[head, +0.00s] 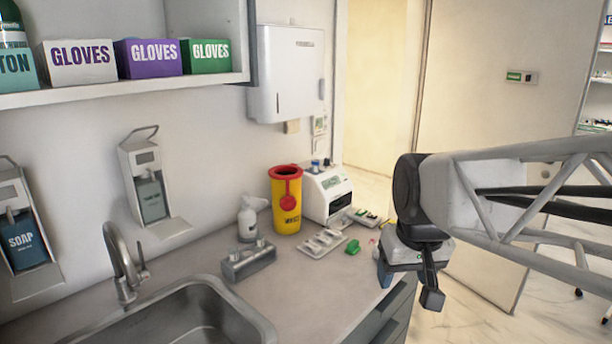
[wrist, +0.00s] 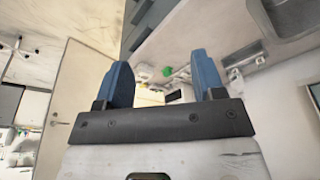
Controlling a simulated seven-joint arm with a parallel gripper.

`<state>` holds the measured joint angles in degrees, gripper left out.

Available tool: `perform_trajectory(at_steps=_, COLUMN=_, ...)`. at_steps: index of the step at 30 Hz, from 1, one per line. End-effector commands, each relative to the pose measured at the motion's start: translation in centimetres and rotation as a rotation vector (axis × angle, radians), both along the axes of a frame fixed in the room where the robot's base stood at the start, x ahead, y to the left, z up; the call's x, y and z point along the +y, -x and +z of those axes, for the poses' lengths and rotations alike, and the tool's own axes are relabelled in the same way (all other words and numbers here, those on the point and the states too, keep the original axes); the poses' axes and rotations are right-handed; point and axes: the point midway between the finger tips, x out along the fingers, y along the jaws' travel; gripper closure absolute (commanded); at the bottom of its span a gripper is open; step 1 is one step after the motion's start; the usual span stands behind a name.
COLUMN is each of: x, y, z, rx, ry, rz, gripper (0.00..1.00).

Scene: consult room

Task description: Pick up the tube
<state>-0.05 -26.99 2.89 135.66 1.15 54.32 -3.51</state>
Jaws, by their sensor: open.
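My gripper (head: 386,274) is at the counter's right edge in the head view, open and empty. Its two blue fingers stand apart in the wrist view (wrist: 164,76), with nothing between the tips. I cannot clearly single out the tube. A grey rack (head: 248,264) on the counter holds small upright pieces that may be tubes. A small green object (head: 353,246) lies near a flat white tray (head: 322,243), left of my gripper and apart from it. A small green object also shows beyond the fingers in the wrist view (wrist: 167,72). My arm hides part of the counter's right end.
A yellow sharps bin (head: 286,208), a white device (head: 326,195) and a spray bottle (head: 247,218) stand along the back of the counter (head: 310,285). A sink (head: 190,315) with a tap (head: 124,263) is at the front left. The counter's front middle is clear.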

Motion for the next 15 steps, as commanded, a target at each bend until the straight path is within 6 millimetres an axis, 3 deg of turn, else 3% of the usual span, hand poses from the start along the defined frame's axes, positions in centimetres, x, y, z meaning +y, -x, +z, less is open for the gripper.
perform_trajectory(at_steps=15, x=1.1, y=-13.3, z=5.2, rx=-0.02, ry=-0.01, rz=0.093, gripper=0.37)
